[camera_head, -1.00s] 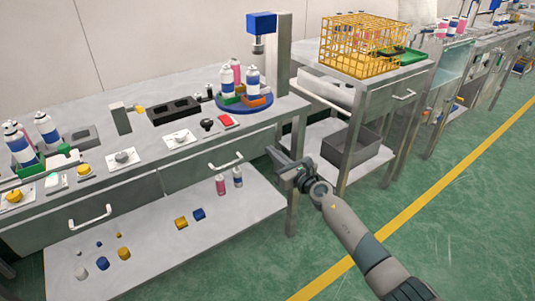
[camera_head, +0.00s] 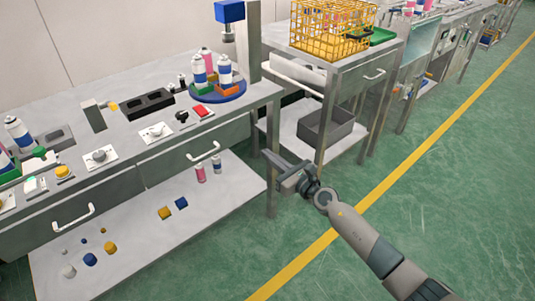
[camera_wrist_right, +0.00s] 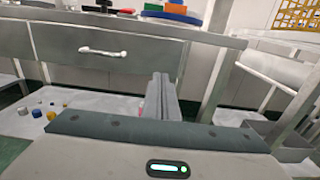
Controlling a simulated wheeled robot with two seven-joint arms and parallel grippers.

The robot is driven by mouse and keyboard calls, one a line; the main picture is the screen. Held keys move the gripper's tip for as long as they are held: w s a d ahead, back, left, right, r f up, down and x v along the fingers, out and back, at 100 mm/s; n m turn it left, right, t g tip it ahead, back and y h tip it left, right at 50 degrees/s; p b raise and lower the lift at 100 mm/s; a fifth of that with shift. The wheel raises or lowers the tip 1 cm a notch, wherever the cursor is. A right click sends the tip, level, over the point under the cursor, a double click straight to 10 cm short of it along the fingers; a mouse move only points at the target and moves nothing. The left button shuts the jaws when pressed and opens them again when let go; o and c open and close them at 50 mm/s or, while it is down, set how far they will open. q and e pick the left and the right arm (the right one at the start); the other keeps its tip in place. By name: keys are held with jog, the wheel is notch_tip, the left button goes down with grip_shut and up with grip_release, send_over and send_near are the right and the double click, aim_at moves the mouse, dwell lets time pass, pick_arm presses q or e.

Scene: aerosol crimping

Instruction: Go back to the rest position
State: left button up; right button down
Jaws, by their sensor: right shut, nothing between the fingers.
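My right gripper (camera_head: 283,165) is in front of the right end of the steel workbench (camera_head: 130,150), below its top, beside a front leg. Its fingers (camera_wrist_right: 162,97) are together in the right wrist view, with nothing between them. My right arm comes in from the lower right over the green floor. My left gripper is in neither view.
The bench carries a blue round turntable (camera_head: 217,93) with several cans, a blue-headed press (camera_head: 229,12) and a red button (camera_head: 202,110). A yellow wire basket (camera_head: 330,28) stands on the cart at right. Green floor (camera_head: 440,200) right of the bench is open.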

jog(key=shift+f, duration=0.1)
dwell(0.3)
